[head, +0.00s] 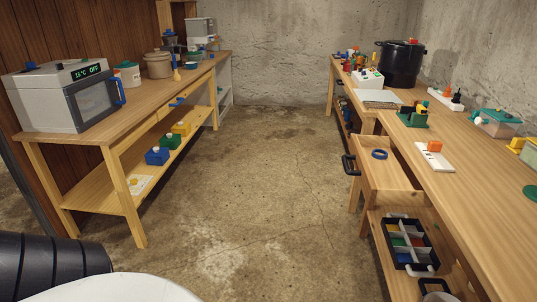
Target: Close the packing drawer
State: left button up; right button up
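At the right bench, a wooden drawer (375,177) sticks out toward the aisle, pulled open. A black handle (349,166) is on its front, facing left. A blue ring (379,154) shows at the open drawer's top. I see no label, so I cannot tell for certain that this is the packing drawer. Neither of my grippers is in view. A dark ribbed part of my own body shows at the lower left.
Below the drawer, a black divided tray (411,242) sits on a lower wooden surface beside another black handle (435,287). The left bench (130,108) has a blue-handled drawer (178,102). The concrete floor (260,170) between the benches is clear.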

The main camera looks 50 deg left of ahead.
aim_at(390, 182)
jog(key=u, duration=0.65)
jog(key=i, duration=0.35)
jog(key=z, duration=0.1)
jog(key=k, duration=1.2)
jog(key=u, duration=0.25)
jog(key=i, duration=0.4)
jog(key=u, duration=0.7)
jog(key=i, duration=0.85)
jog(key=z, duration=0.8)
jog(key=i, duration=0.65)
jog(key=z, duration=0.8)
